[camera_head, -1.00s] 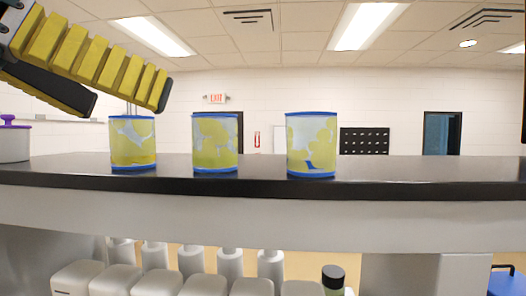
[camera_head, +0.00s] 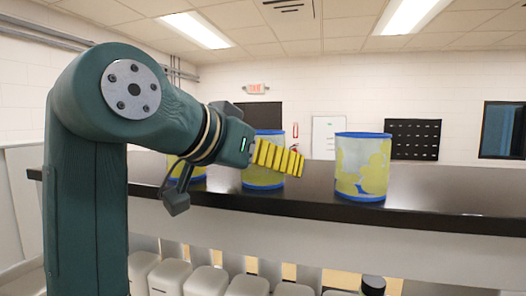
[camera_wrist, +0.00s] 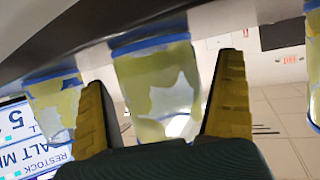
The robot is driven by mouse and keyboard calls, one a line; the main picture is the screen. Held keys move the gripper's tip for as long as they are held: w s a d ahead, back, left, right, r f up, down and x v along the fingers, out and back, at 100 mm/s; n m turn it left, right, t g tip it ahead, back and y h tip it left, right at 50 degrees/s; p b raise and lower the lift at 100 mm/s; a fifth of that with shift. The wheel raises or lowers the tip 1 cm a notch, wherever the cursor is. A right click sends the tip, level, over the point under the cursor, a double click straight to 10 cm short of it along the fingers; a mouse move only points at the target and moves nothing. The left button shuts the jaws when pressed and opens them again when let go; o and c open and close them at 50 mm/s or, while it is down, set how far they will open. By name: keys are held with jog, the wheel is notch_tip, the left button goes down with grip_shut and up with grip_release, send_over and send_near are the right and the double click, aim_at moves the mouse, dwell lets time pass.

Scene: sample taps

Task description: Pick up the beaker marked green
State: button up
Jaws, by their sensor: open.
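Three similar cylindrical beakers with blue rims and yellow-green patches stand upright on the dark counter: a left one (camera_head: 186,178), a middle one (camera_head: 250,178) and a right one (camera_head: 362,167). I cannot tell which is marked green. My gripper (camera_head: 298,166) is open, its yellow fingers crossing in front of the middle beaker in the head view. In the tilted, roughly upside-down wrist view, one beaker (camera_wrist: 155,80) appears between the two spread fingers of my gripper (camera_wrist: 163,75). Contact is not visible. Another beaker (camera_wrist: 55,100) is at the left, partly behind a finger.
The dark counter (camera_head: 440,205) is clear to the right of the right beaker. Several pale containers (camera_head: 205,280) stand below it, with a dark-capped one (camera_head: 373,284). A sign with blue lettering (camera_wrist: 25,140) shows at the left of the wrist view.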

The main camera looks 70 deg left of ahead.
jog(key=c, duration=1.1)
jog(key=shift+r, duration=0.1)
